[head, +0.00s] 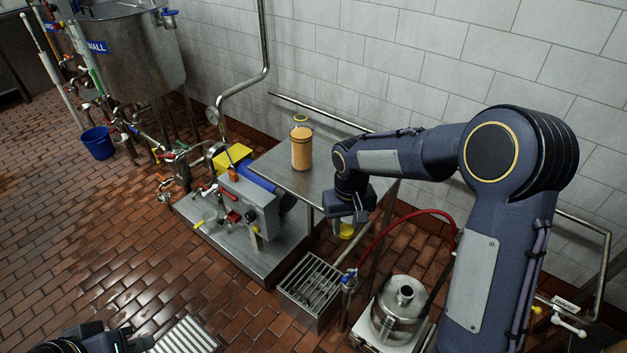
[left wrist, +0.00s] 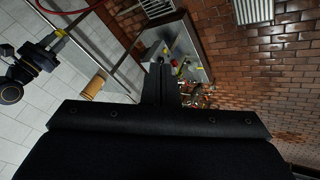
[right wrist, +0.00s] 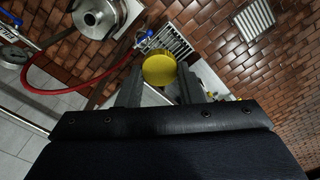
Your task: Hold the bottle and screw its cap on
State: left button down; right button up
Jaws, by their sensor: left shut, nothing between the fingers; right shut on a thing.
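The bottle (head: 301,153) is clear with orange-brown contents and a yellow ring at its neck. It stands upright on the steel table, and it also shows in the left wrist view (left wrist: 98,84). My right gripper (head: 346,220) is shut on the round yellow cap (head: 346,231), holding it beyond the table's front edge, to the right of and lower in the picture than the bottle. The cap sits between the fingertips in the right wrist view (right wrist: 159,69). My left gripper (left wrist: 160,82) is shut and empty, away from the bottle; in the head view its arm shows only at the bottom left.
The steel table (head: 270,165) has bare room around the bottle. A pump unit (head: 250,205) stands left of it. A drain box (head: 312,287), a red hose (head: 400,217) and a steel vessel (head: 401,300) are near my right arm. A tiled wall is behind.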

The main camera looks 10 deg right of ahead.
aim_at(300, 132)
jog(key=z, duration=0.75)
jog(key=j+z, duration=0.1)
jog(key=z, duration=0.4)
jog(key=j+z, duration=0.1)
jog(key=z, duration=0.8)
jog(key=j+z, duration=0.1)
jog(key=z, duration=0.85)
jog(key=k+z, duration=0.1)
jog(key=z, duration=0.4)
jog(key=j+u, duration=0.1)
jog(key=u, duration=0.35)
jog(key=k+j+u, duration=0.1)
jog(key=u, duration=0.3)
jog(key=j+u, duration=0.1)
jog(key=u, duration=0.35)
jog(key=j+u, duration=0.15)
jog(key=u, duration=0.25)
jog(key=j+u, duration=0.15)
jog(key=u, duration=0.3)
jog(key=j+u, duration=0.15)
jog(key=u, duration=0.25)
